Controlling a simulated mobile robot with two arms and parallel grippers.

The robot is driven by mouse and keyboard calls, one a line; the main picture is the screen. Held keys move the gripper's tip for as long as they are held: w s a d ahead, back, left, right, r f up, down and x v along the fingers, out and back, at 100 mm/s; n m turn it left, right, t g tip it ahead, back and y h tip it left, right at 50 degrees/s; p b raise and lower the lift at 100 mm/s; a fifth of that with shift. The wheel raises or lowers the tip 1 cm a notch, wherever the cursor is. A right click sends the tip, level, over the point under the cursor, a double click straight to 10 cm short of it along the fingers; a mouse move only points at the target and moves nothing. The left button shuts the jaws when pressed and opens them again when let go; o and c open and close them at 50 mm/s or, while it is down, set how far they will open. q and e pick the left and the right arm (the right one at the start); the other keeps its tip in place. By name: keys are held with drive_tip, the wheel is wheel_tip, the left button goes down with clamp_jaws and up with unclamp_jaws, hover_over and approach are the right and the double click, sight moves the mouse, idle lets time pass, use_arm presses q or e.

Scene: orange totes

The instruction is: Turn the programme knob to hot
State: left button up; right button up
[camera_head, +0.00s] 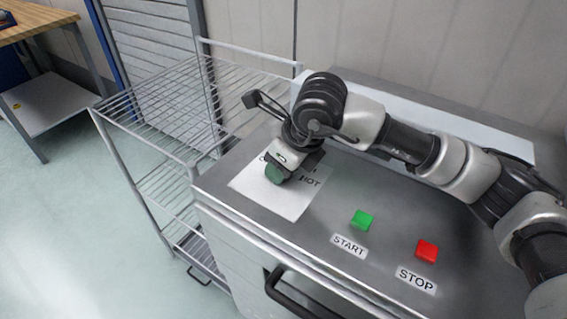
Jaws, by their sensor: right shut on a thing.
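The programme knob (275,174) is a dark green piece at the left of the machine's metal top. It sits on a white label sheet (290,205). My right gripper (283,166) reaches in from the right and points down, shut on the knob. The knob's pointing direction cannot be made out. My left gripper is not in view.
A green START button (362,220) and a red STOP button (427,250) sit on the machine top (325,235) to the right of the label. A dark handle (290,295) is on the machine's front. A wire rack (165,150) stands at the left, beside the machine.

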drive_tip(key=o, duration=0.9)
drive_tip(key=shift+c, duration=0.2)
drive_tip(key=p+v, duration=0.4)
drive_tip(key=v, duration=0.7)
drive_tip(key=shift+f, duration=0.15)
